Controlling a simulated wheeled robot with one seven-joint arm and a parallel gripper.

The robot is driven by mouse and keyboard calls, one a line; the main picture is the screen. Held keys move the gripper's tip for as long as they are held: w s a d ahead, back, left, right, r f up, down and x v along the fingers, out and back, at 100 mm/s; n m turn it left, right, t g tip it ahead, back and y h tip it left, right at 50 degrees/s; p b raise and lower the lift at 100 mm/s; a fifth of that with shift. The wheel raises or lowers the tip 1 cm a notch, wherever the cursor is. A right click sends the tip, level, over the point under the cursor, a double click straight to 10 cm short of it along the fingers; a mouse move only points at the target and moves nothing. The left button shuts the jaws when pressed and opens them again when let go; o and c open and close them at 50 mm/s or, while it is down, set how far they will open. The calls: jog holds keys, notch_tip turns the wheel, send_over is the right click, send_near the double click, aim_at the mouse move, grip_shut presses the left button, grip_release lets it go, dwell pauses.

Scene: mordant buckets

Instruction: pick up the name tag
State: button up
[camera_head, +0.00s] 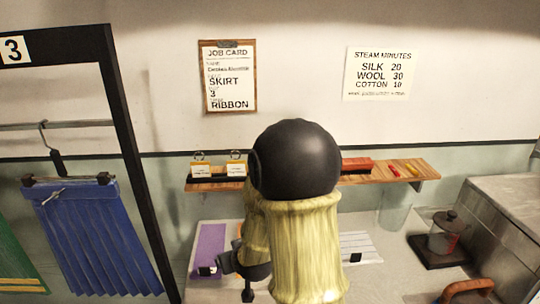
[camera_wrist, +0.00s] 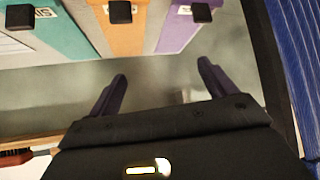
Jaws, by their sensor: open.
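Two small white-and-yellow cards with rings on top, a left one (camera_head: 200,169) and a right one (camera_head: 236,167), stand at the left end of the wooden shelf. They look like tags, but their print is too small to read, so I cannot tell which is the name tag. In the wrist view my gripper (camera_wrist: 160,83) is open, with its two dark fingers apart and nothing between them. No tag shows clearly there. In the head view my arm hides most of the gripper and the middle of the shelf.
The shelf (camera_head: 428,171) also holds a red brush (camera_head: 357,164). A blue pleated skirt (camera_head: 95,240) hangs in a black frame at left.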

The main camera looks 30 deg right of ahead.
jog(key=w+d+r+m+t+h+p, duration=0.3)
jog(key=d+r+t+h+p, duration=0.3)
jog(key=d+r+p, duration=0.4)
jog(key=d+r+m, duration=0.1)
jog(key=d+r, duration=0.3)
jog(key=shift+t+h, duration=0.3)
jog(key=shift+h, duration=0.1)
